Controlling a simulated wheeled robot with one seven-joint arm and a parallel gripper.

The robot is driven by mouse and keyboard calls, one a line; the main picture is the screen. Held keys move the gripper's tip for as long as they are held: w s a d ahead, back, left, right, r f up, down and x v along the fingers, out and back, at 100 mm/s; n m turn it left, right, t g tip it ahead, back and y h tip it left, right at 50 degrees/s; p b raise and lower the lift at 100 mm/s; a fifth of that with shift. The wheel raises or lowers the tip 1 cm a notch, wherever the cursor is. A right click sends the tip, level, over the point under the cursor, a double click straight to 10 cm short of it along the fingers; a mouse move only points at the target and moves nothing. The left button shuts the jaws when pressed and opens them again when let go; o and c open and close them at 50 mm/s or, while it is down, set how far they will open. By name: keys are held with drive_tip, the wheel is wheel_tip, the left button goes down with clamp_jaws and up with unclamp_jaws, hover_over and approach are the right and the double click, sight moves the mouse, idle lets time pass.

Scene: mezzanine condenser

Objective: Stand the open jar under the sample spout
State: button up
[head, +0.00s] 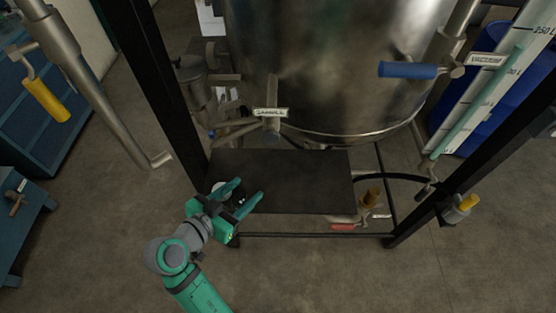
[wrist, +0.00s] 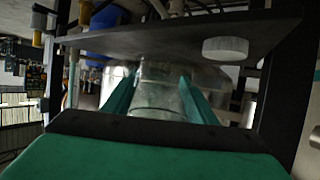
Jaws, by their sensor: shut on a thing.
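My gripper (head: 246,195) is shut on a clear glass jar (wrist: 160,92). In the wrist view the jar sits between the two green fingers (wrist: 160,98). In the head view the jar is small and dark between the fingers, over the front left part of the black shelf (head: 305,182). I cannot tell whether it touches the shelf. The sample spout (head: 272,138) is below the SAMPLE label (head: 270,112) on the steel vessel, behind and to the right of my gripper. A round white lid (wrist: 226,48) lies apart from the jar on the shelf (wrist: 170,38).
The steel vessel (head: 325,65) stands above the back of the shelf. Black frame posts (head: 160,85) rise at both sides. A blue-handled valve (head: 408,70) is at the right. The middle and right of the shelf are clear.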

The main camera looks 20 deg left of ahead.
hover_over(279, 166)
drive_tip(key=shift+f, duration=1.75)
drive_tip(key=shift+w+f, duration=0.1)
drive_tip(key=shift+f, duration=0.05)
drive_tip(key=o, duration=1.2)
drive_tip(key=shift+a, duration=0.1)
drive_tip(key=shift+c, duration=0.2)
drive_tip(key=v, duration=1.2)
